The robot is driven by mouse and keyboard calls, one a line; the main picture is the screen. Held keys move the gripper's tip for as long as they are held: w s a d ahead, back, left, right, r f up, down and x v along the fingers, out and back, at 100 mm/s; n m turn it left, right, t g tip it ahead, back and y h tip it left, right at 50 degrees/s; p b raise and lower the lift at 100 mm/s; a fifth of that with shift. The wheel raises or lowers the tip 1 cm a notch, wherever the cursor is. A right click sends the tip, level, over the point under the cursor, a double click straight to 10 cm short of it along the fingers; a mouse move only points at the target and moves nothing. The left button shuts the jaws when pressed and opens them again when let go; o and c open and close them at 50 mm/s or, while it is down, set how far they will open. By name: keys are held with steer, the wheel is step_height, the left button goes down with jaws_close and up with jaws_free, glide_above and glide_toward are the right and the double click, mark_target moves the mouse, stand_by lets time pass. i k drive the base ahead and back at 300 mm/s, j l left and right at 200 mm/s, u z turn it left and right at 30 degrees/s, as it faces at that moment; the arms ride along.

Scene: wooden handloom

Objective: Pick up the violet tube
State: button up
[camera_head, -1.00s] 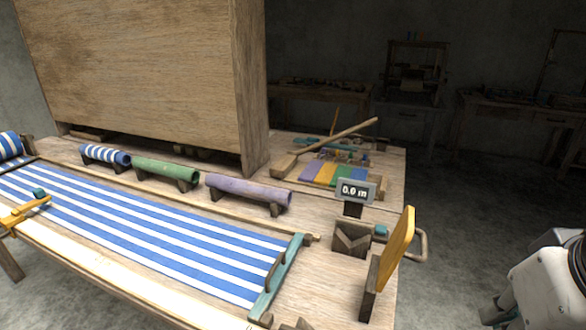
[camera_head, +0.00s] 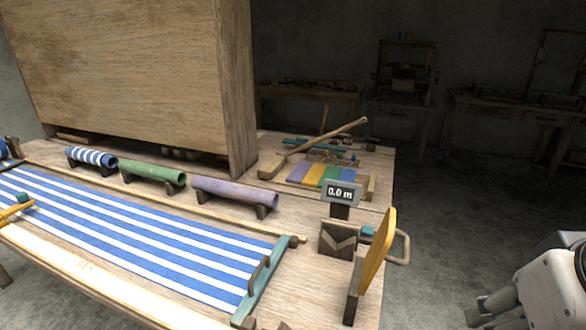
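The violet tube (camera_head: 235,192) lies on its side in a dark wooden cradle (camera_head: 265,212) on the table, at the right end of a row of tubes. A green tube (camera_head: 152,173) and a blue-and-white striped tube (camera_head: 91,157) lie in cradles to its left. My gripper (camera_head: 478,315) shows only partly at the lower right, beside my white arm, well to the right of the table and apart from the violet tube. Its fingers are too dark and small to tell whether it is open.
A tall wooden panel (camera_head: 125,70) stands behind the tubes. Striped cloth (camera_head: 130,235) lies in front of them. Floor right of the table is clear.

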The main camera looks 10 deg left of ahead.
mark_target(269, 198)
steer(key=i+l+z, duration=0.15)
steer(key=l+z, duration=0.15)
steer(key=l, duration=0.15)
steer(key=i+l+z, duration=0.2)
steer(key=l+z, duration=0.15)
steer(key=i+l+z, duration=0.4)
steer(key=i, duration=0.25)
steer(key=i+l+z, duration=0.1)
steer(key=i+l, duration=0.2)
steer(key=i+u, duration=0.5)
steer(key=u, duration=0.2)
steer(key=i+l+u, duration=0.15)
steer(key=u, duration=0.2)
steer(key=i+u, duration=0.2)
steer(key=u, duration=0.2)
steer(key=i+u, duration=0.2)
steer(key=u, duration=0.25)
steer(key=i+l+u, duration=0.1)
steer(key=u, duration=0.3)
steer(key=i+l+u, duration=0.2)
steer(key=u, duration=0.25)
steer(key=i+l+u, duration=0.2)
steer(key=u, duration=0.2)
steer(key=i+l+u, duration=0.4)
steer(key=l+u, duration=0.15)
